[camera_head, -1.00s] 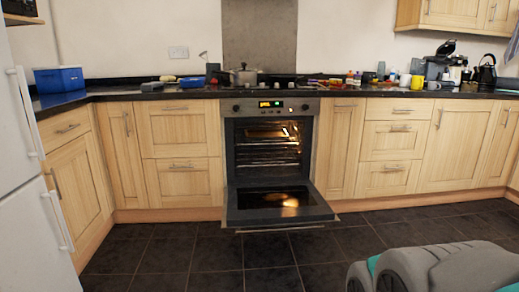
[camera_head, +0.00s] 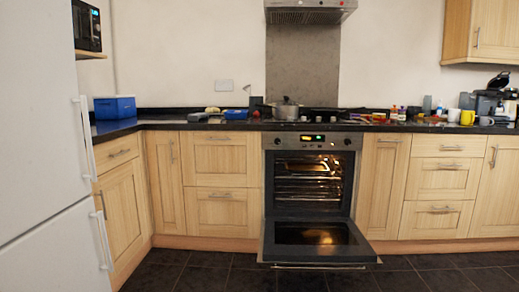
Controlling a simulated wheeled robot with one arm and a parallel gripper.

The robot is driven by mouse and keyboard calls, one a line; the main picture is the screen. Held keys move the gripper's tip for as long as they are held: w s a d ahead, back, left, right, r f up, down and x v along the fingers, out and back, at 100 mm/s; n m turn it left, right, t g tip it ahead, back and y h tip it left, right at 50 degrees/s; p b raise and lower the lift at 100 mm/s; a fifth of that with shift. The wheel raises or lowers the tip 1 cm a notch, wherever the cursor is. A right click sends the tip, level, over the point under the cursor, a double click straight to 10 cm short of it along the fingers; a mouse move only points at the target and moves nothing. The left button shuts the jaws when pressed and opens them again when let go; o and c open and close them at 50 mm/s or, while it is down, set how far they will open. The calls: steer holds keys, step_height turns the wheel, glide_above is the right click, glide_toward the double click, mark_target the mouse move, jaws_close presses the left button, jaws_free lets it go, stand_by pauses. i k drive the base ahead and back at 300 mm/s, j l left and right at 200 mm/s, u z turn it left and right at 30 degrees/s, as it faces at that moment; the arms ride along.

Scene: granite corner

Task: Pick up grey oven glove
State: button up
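I cannot pick out the grey oven glove with certainty. A small dark grey item (camera_head: 256,103) stands on the counter left of the pot, but it is too small to tell what it is. My gripper is not in view.
The oven (camera_head: 308,185) has its door (camera_head: 318,240) hanging open low over the floor. A black counter (camera_head: 165,124) holds a blue box (camera_head: 115,107), a pot (camera_head: 286,109), a yellow mug (camera_head: 467,117) and other small items. A white fridge (camera_head: 40,150) stands close at left. Dark floor tiles show in front.

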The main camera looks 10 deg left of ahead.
mark_target(191, 118)
steer(key=i+j, duration=1.35)
steer(key=i, duration=0.15)
steer(key=k+j+u, duration=0.05)
